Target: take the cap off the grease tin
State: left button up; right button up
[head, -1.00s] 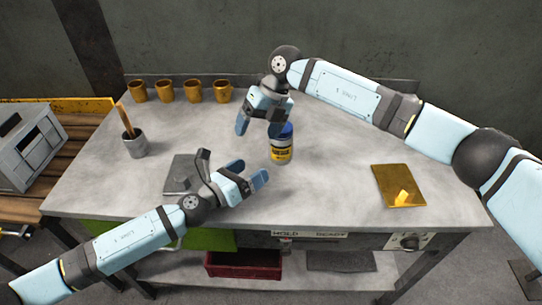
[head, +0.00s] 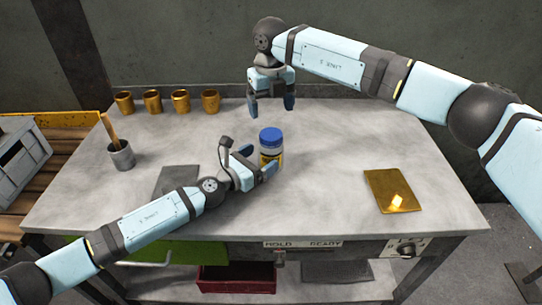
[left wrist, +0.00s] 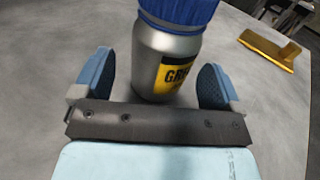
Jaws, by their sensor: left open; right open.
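The grease tin (head: 271,158) stands upright on the bench, a grey metal body with a yellow label and its blue cap (head: 270,136) on top. In the left wrist view the tin (left wrist: 165,58) stands between my left fingers, with a visible space at each side; the cap (left wrist: 180,10) is cut off by the top edge. My left gripper (head: 257,164) is open around the tin's lower body, and partly hides it in the head view.
Several brass cups (head: 181,101) stand along the back left. A grey pot with a stick (head: 121,155) is at the left, a dark plate (head: 177,180) lies behind my left forearm, and a brass plate (head: 393,191) lies at the right. The bench between tin and brass plate is clear.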

aim_at(270, 133)
pick_arm(q)
jog(key=shift+x, duration=2.1)
jog(key=c, duration=1.5)
jog(key=shift+c, duration=0.8)
pick_arm(e)
jog(key=shift+w+a, duration=0.1)
jog(key=shift+f, duration=4)
jog(key=c, duration=0.9)
jog(key=n, duration=0.6)
jog(key=shift+w, duration=0.1)
